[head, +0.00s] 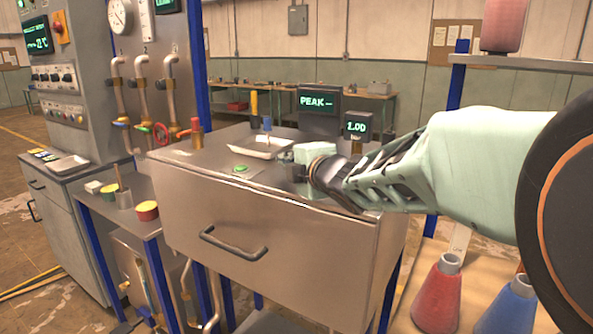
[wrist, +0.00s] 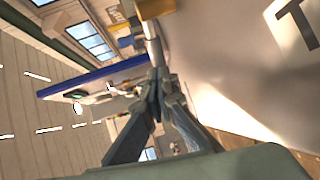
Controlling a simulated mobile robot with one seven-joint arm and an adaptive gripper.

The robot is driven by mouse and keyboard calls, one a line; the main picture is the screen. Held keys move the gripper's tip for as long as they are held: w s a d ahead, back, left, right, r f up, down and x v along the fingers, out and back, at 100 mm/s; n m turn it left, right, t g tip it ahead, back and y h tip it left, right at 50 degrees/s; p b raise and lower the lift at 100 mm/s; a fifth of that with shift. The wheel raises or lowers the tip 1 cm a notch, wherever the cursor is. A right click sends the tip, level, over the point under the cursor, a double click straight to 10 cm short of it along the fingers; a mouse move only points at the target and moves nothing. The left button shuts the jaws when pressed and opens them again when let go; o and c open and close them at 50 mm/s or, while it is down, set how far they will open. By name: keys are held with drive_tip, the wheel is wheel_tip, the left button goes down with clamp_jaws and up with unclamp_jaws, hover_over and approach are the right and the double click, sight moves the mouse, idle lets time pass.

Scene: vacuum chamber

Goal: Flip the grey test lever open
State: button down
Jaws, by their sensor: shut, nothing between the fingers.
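My gripper (wrist: 160,84) shows in the wrist view with its fingers together and nothing between them. A short grey rod (wrist: 153,50), which looks like the test lever, lies just beyond the fingertips and runs up to a brass-coloured block (wrist: 155,9). The fingertips are close to the rod or against it; I cannot tell which. In the head view my arm reaches in from the right, low over the right part of the steel bench (head: 203,157). There my wrist hides the fingertips and the lever, so the lever's angle is unclear.
A white tray (head: 244,149), a green button (head: 240,169) and the PEAK display (head: 320,101) are on the bench. The 1.00 display (head: 356,126) stands close behind my wrist. Red (head: 438,298) and blue (head: 508,311) cones stand at the lower right.

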drive_tip(key=shift+w+a+f+m+h+b, duration=0.2)
drive_tip(key=shift+w+m+h+b, duration=0.1)
drive_tip(key=shift+b, duration=0.2)
drive_tip(key=shift+b+x, duration=0.75)
drive_tip(key=shift+b, duration=0.4)
drive_tip(key=shift+w+a+r, duration=0.15)
drive_tip(key=shift+w+a, duration=0.05)
drive_tip(key=shift+w, duration=0.3)
drive_tip(key=shift+w+a+r, duration=0.15)
drive_tip(key=shift+w+a, duration=0.05)
drive_tip(key=shift+w, duration=0.95)
